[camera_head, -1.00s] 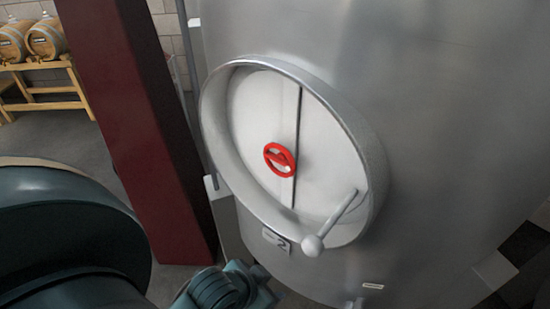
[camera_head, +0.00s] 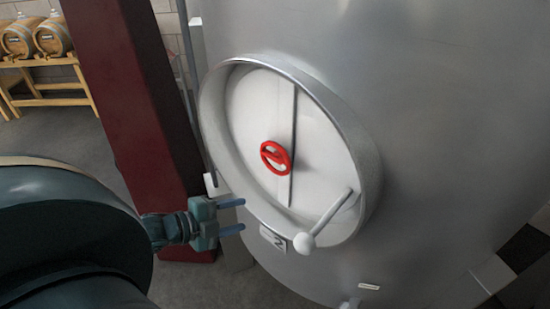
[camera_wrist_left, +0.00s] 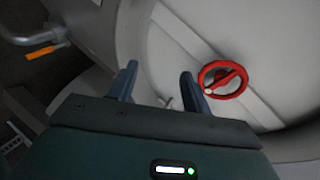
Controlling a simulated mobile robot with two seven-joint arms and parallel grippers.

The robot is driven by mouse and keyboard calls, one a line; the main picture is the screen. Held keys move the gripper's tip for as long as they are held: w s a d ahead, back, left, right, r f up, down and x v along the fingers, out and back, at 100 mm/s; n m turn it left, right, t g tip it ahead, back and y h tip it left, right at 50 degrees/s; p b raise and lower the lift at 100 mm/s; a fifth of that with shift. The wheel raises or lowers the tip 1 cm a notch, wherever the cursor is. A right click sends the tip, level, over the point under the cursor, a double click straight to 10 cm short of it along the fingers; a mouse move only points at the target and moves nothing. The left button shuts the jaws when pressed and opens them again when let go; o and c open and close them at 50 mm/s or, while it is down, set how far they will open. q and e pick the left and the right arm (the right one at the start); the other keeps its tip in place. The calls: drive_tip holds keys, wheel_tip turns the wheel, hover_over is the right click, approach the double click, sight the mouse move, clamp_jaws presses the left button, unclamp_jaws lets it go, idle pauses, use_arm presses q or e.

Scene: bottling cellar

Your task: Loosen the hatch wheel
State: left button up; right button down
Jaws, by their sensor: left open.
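The red hatch wheel (camera_head: 275,157) sits at the middle of the round hatch door (camera_head: 247,115) on the steel tank. It also shows in the left wrist view (camera_wrist_left: 223,79), ahead and to the right of my fingers. My left gripper (camera_head: 232,215) is open and empty, left of and below the wheel, in front of the lower left hatch rim. It is apart from the wheel. Its two blue fingers also show in the left wrist view (camera_wrist_left: 159,82). My right gripper is not in view.
The hatch collar (camera_head: 364,160) stands out around the door. A handle with a round knob (camera_head: 304,243) juts from its lower right. A dark red post (camera_head: 135,100) stands left of the tank (camera_head: 450,120). Barrels (camera_head: 52,37) rest on a wooden rack behind.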

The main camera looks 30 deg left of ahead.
sight(273, 160)
use_arm(q)
drive_tip(key=w+a+r+m+t+h, duration=0.25)
drive_tip(key=a+r+m+h, duration=0.25)
drive_tip(key=r+m, duration=0.3)
drive_tip(key=shift+n+g, duration=0.25)
drive_tip(key=shift+n, duration=0.15)
drive_tip(key=b+x, duration=0.1)
drive_tip(key=x, duration=0.1)
drive_tip(key=b+x, duration=0.2)
drive_tip(key=x, duration=0.1)
drive_tip(key=r+b+x, duration=0.1)
drive_tip(key=b+x, duration=0.1)
drive_tip(key=x, duration=0.1)
drive_tip(key=shift+r, duration=0.1)
drive_tip(key=shift+b+x, duration=0.5)
drive_tip(key=shift+x, duration=0.25)
drive_tip(key=shift+b+x, duration=0.3)
drive_tip(key=shift+x, duration=1.65)
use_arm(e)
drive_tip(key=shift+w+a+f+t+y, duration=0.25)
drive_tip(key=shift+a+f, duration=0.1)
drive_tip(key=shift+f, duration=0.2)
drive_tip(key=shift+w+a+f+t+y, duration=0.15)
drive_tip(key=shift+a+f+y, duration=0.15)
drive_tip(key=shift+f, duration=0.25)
use_arm(q)
drive_tip(key=shift+r, duration=0.1)
drive_tip(key=shift+c, duration=0.4)
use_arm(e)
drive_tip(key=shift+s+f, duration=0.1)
